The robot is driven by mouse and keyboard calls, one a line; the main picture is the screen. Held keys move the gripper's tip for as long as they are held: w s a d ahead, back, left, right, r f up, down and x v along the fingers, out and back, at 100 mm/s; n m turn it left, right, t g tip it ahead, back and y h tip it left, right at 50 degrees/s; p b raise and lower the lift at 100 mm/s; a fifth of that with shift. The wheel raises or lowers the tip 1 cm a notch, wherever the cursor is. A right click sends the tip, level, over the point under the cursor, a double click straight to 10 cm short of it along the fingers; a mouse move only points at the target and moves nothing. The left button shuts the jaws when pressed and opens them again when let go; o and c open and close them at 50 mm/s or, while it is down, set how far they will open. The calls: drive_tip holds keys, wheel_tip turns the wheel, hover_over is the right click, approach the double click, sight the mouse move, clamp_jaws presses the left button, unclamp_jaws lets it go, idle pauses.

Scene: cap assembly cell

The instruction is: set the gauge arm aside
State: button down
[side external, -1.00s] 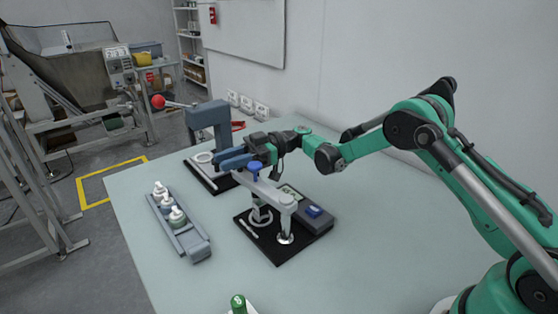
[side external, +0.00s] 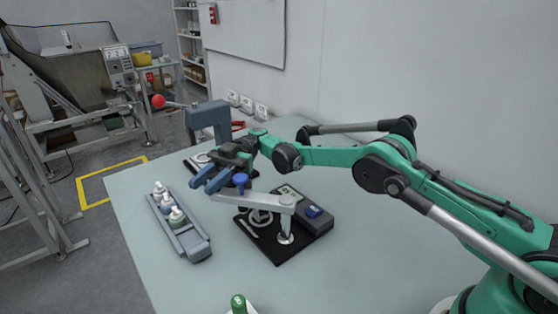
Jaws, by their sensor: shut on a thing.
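The gauge arm (side external: 262,199) is a pale grey bar on a post at the right of a black base plate (side external: 268,247). Its free end points left, past the plate's edge. My gripper (side external: 210,181), with blue fingers, is at the bar's free end, left of the knob. It is shut on the gauge arm; the exact contact is hard to make out.
A grey tray (side external: 196,250) with several white-topped bottles stands at the left. A blue-grey press (side external: 208,116) stands behind my gripper. A grey box with a blue button (side external: 314,211) sits at the plate's right. A green-capped item (side external: 238,303) is at the front. The table's right is clear.

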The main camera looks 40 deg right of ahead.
drive_tip(key=shift+s, duration=0.1)
drive_tip(key=c, duration=0.9)
unclamp_jaws()
drive_tip(key=w+d+m+t+y, duration=0.1)
drive_tip(key=w+d+m+t, duration=0.2)
drive_tip(key=d+m+t, duration=0.65)
drive_tip(key=d+r+n+t, duration=0.2)
drive_tip(key=d+r, duration=0.1)
drive_tip(key=r, duration=0.4)
drive_tip(key=s+a+r+m+h, duration=0.2)
drive_tip(key=s+m+h, duration=0.8)
drive_tip(key=m+h, duration=0.1)
drive_tip(key=shift+s+d+f+m+t+h, duration=0.45)
drive_tip(key=shift+s+d+m+h, duration=0.3)
drive_tip(key=shift+s+h, duration=0.5)
drive_tip(key=shift+s+d+f+m+t+h, duration=0.25)
drive_tip(key=shift+s+d+m+t+h, duration=0.4)
drive_tip(key=shift+s, duration=0.85)
drive_tip(key=shift+s+d+f+m+t+h, duration=0.35)
drive_tip(key=shift+s+d+m+h, duration=0.5)
drive_tip(key=shift+s+h, duration=0.45)
